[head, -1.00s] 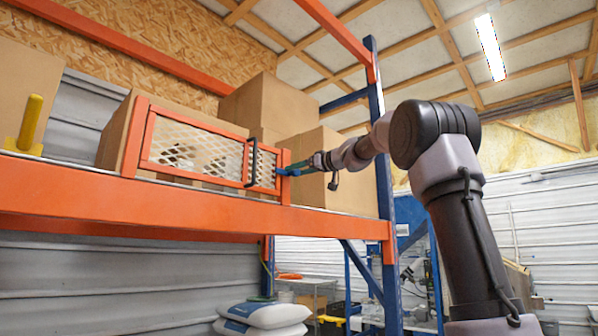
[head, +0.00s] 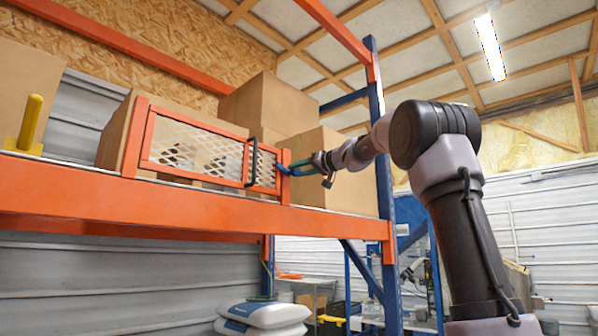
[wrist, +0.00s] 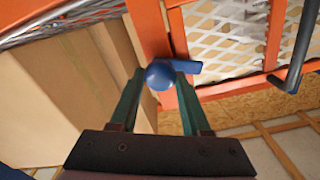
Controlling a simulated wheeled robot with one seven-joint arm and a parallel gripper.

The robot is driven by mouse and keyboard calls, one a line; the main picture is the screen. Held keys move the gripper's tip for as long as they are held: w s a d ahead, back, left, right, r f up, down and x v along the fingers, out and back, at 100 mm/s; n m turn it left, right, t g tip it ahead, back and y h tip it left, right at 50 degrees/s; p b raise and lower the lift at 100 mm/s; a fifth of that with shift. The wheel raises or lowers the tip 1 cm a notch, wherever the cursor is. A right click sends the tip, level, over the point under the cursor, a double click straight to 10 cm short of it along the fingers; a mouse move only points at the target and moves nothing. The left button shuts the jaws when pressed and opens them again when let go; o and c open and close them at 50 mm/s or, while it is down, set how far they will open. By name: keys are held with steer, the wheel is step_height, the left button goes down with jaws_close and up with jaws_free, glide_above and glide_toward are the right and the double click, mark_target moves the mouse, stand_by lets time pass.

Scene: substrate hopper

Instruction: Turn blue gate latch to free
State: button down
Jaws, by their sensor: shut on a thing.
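The blue gate latch (wrist: 161,76) shows in the wrist view as a round knob with a short arm reaching right across the orange post and gate edge. My gripper (wrist: 160,80) has its green fingers on either side of the knob, shut on it. In the head view the blue latch (head: 283,170) is small and tilted, its outer end up and to the left, and my gripper (head: 300,168) meets it from the right. The orange mesh gate (head: 200,125) stands closed on the shelf, with a black handle (head: 251,162) left of the latch.
Cardboard boxes (head: 345,170) stand behind and beside the gate. The orange shelf beam (head: 150,208) runs below it, and a blue upright (head: 380,130) stands close to my forearm. A yellow-handled tool (head: 30,125) is at the far left. White sacks (head: 262,317) lie below.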

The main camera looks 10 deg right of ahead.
steer(key=m, duration=0.7)
steer(key=shift+f, duration=0.1)
steer(key=m, duration=0.6)
steer(key=shift+w+d+f+m, duration=0.1)
steer(key=shift+m, duration=0.3)
steer(key=shift+c, duration=2)
jaws_free()
steer(key=shift+d, duration=0.1)
steer(key=v, duration=1)
steer(key=shift+s+d, duration=0.15)
steer(key=shift+s, duration=0.2)
